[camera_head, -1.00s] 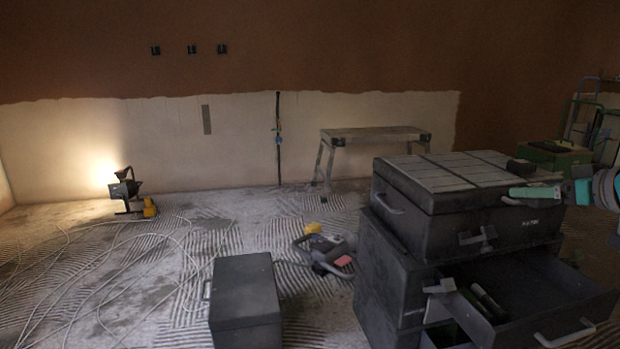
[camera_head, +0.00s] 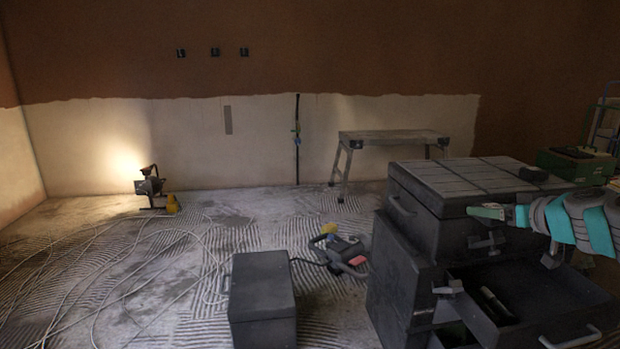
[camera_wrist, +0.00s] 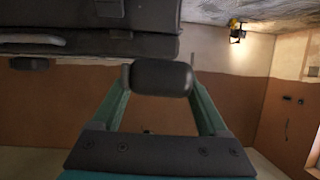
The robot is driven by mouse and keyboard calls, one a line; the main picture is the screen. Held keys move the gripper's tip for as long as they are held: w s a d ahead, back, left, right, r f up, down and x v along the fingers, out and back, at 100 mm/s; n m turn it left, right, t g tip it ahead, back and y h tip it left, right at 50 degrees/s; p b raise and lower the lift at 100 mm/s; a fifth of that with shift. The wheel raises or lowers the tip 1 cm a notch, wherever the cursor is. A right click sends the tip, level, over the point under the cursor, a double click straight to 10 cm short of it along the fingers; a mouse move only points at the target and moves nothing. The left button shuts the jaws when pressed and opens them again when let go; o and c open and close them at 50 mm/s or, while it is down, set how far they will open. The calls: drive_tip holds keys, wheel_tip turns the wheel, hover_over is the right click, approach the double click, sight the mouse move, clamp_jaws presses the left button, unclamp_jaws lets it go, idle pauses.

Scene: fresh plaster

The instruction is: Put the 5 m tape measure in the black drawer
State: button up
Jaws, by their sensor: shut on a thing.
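My gripper (camera_head: 487,212) is in front of the upper black toolbox, above the open drawer's left part. In the wrist view, my gripper (camera_wrist: 162,82) is shut on a dark, rounded block (camera_wrist: 162,78), which looks like the tape measure; no marking is readable. In the head view the near finger hides it. The black drawer (camera_head: 565,290) is pulled out of the chest below the toolbox, with a pale handle (camera_head: 570,337) on its front. A small greenish item (camera_head: 494,303) shows at its left side; the right part looks empty.
A separate black box (camera_head: 262,300), a power tool (camera_head: 340,252) and loose cables lie on the floor. A trestle bench (camera_head: 390,138) and lit lamp (camera_head: 150,187) stand farther back.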

drive_tip(key=w+a+f+n+y+p, duration=0.1)
drive_tip(key=w+a+f+p, duration=0.15)
drive_tip(key=a, duration=0.75)
drive_tip(key=w+a+f+p, duration=0.1)
drive_tip(key=w+a+f, duration=0.3)
drive_tip(key=a, duration=0.5)
drive_tip(key=w+a+f+n+y+p, duration=0.1)
drive_tip(key=w+a+f, duration=0.2)
drive_tip(key=a, duration=0.7)
wheel_tip(320, 180, down, 14)
drive_tip(key=w+m+h, duration=0.2)
drive_tip(key=m+h, duration=0.1)
drive_tip(key=h, duration=0.1)
drive_tip(key=shift+w+d+r, duration=0.15)
drive_tip(key=shift+r, duration=0.05)
